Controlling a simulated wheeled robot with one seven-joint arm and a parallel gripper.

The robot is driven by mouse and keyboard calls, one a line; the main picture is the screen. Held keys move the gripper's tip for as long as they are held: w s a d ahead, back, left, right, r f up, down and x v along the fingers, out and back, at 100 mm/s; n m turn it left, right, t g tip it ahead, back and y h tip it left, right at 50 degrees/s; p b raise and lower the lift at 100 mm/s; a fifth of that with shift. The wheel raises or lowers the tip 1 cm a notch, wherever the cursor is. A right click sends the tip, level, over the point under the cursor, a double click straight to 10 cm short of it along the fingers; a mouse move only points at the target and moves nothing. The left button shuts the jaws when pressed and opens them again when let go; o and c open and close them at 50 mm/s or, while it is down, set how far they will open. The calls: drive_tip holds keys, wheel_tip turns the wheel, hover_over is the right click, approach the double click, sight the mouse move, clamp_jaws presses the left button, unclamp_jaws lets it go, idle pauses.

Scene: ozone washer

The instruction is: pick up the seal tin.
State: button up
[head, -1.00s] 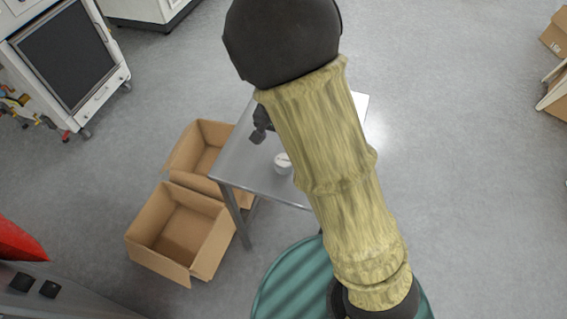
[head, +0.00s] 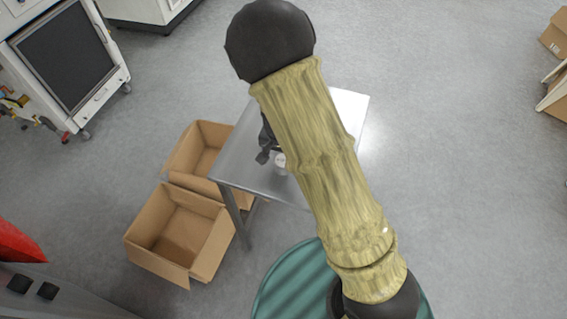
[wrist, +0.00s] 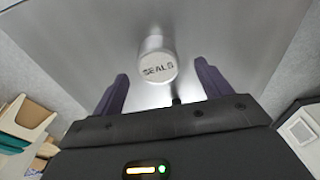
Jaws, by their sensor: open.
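The seal tin (wrist: 158,66) is a small round light-grey tin with "SEALS" on its lid. It stands upright on a grey metal table (wrist: 230,25). In the wrist view it lies ahead of and between the two dark fingers of my gripper (wrist: 163,82), which are spread open and empty. In the head view the tin (head: 281,161) shows only partly, at the left edge of my arm. My gripper (head: 265,150) is beside it there, mostly hidden behind my arm. I cannot tell the exact gap between fingers and tin.
Two open cardboard boxes, one nearer (head: 180,235) and one farther (head: 200,150), stand on the floor left of the table (head: 232,170). A green ribbed round surface (head: 285,285) is in front. The table top around the tin looks clear.

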wheel_tip(320, 180, down, 4)
drive_tip(key=shift+w+d+r, duration=0.1)
drive_tip(key=shift+w+d, duration=0.05)
drive_tip(key=shift+c, duration=0.3)
drive_tip(key=c, duration=1)
